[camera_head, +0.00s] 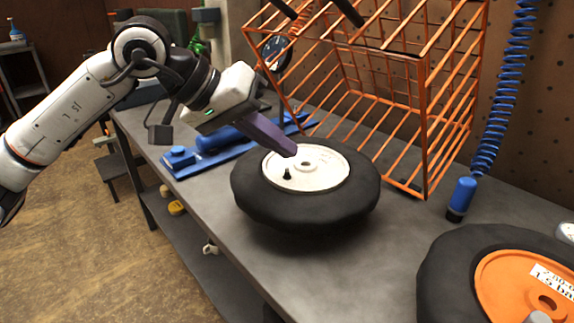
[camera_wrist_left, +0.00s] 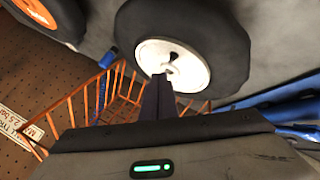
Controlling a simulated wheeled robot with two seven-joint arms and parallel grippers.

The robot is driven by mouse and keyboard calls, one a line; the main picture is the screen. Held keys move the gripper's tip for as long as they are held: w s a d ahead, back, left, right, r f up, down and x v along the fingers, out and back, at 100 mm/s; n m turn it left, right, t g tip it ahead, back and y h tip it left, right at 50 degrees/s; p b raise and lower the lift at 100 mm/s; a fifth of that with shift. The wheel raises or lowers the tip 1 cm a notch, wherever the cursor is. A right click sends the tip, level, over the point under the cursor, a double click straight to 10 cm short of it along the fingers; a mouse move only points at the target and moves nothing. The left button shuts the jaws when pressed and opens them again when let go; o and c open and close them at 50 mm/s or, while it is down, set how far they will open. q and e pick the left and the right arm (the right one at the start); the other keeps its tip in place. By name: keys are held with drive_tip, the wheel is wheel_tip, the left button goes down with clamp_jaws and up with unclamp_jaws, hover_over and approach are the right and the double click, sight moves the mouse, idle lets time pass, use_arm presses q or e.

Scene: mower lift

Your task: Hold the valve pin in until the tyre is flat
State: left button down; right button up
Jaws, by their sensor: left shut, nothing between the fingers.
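The tyre (camera_head: 306,210) lies flat on the grey workbench, black with a white rim (camera_head: 325,178). It also shows in the left wrist view (camera_wrist_left: 228,40). A short black valve (camera_head: 287,174) stands up from the rim on its near left side. My left gripper (camera_head: 292,151) is shut and empty, its fingertips above the rim's far left part. In the head view the tips appear a little above and behind the valve, apart from it. In the left wrist view the fingertips (camera_wrist_left: 158,80) overlap the rim's edge and partly hide it. My right gripper is not in view.
An orange wire cage (camera_head: 425,130) stands behind the tyre. A second tyre with an orange rim (camera_head: 507,283) lies at the front right. A blue coiled hose (camera_head: 493,90) hangs at the right. A blue tool (camera_head: 215,142) lies left of the tyre.

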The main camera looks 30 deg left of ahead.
sight(280, 179)
use_arm(q)
wheel_tip(280, 179, up, 5)
drive_tip(key=p, duration=0.3)
drive_tip(key=shift+f, duration=0.15)
idle(0.7)
